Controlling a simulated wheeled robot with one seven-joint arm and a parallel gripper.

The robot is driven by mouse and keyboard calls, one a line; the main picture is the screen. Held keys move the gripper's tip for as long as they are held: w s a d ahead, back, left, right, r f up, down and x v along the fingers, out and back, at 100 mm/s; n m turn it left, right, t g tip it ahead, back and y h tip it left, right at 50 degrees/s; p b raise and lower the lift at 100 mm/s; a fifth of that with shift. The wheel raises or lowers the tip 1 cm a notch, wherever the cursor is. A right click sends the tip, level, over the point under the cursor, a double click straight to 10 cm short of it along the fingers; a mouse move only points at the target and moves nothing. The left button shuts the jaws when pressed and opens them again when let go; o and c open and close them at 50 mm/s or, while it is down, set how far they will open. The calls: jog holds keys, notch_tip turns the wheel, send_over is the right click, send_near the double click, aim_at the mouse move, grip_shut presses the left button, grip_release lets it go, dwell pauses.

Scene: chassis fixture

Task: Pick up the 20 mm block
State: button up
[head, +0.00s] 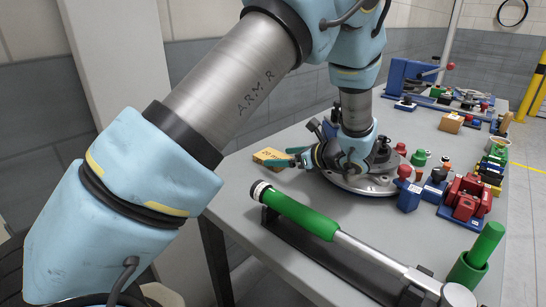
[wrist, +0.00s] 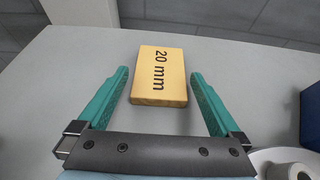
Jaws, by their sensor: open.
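The 20 mm block (wrist: 160,77) is a yellow-orange slab with "20 mm" printed on its top face. In the wrist view it lies flat on the grey table (wrist: 60,70), just ahead of my gripper (wrist: 160,80). The two green fingers are open, and the block's near end sits between the fingertips with a gap on each side. In the head view the block (head: 271,157) lies near the table's left edge, and my gripper (head: 287,161) is close beside it, its fingers partly overlapping the block. Whether the fingers are at block height is hard to tell.
A round grey metal plate (head: 365,184) lies under my wrist. Red, blue and green parts (head: 470,197) crowd the table's right side. A green-handled tool (head: 305,215) lies along the front. In the wrist view a blue object (wrist: 311,118) and a white round part (wrist: 290,165) are at right.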

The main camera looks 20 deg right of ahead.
aim_at(273, 156)
jog(key=x, duration=0.3)
jog(key=shift+w+p, duration=0.15)
jog(key=shift+p, duration=0.2)
jog(key=shift+f, duration=0.1)
jog(key=c, duration=1)
jog(key=shift+c, duration=0.6)
